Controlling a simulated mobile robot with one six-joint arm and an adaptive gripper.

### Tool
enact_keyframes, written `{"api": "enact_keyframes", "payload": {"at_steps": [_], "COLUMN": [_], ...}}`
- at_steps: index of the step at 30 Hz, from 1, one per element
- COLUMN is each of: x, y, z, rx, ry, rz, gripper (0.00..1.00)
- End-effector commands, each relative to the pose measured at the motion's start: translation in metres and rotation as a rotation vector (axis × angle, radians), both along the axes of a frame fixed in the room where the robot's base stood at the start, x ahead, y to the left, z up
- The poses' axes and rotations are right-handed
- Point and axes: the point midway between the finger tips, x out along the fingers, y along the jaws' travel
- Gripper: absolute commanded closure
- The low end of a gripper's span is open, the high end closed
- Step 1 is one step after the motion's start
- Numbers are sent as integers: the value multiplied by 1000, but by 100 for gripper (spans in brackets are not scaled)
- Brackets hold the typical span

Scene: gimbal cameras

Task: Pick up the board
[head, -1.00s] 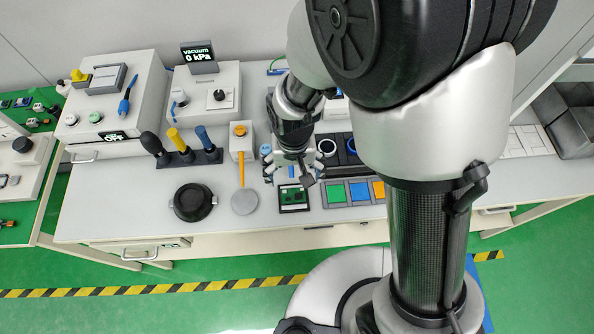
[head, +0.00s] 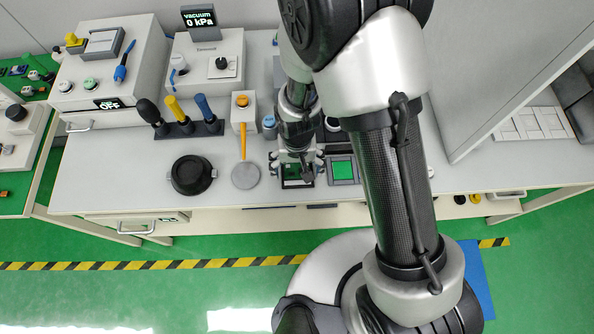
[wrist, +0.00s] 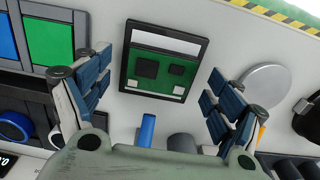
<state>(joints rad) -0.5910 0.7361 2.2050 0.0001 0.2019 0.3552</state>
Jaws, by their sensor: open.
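The board is a green circuit board (wrist: 160,75) with dark chips and pale pads, lying in a black square frame on the bench. It shows in the wrist view at upper middle, and in the head view the board (head: 292,172) is partly covered by my gripper. My gripper (head: 296,166) is open and empty. In the wrist view, the blue-padded fingers of my gripper (wrist: 158,85) stand wide apart, one on each side of the board. The gap between the fingers and the board's surface is hard to judge.
A green-topped tray (head: 343,170) lies just right of the board. A round grey disc (head: 246,175) and a black round dish (head: 193,175) lie to the left. A rack of coloured-handled tools (head: 188,128) stands behind them. The bench's front edge is close.

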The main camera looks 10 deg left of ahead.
Motion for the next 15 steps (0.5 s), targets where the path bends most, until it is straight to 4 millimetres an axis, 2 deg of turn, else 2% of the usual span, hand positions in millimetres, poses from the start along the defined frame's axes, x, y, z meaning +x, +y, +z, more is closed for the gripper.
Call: {"api": "enact_keyframes", "payload": {"at_steps": [6, 15], "x": [1, 0], "y": [0, 0], "z": [-1, -1], "rx": [1, 1], "ry": [-2, -2], "rz": [0, 0], "gripper": [14, 34]}}
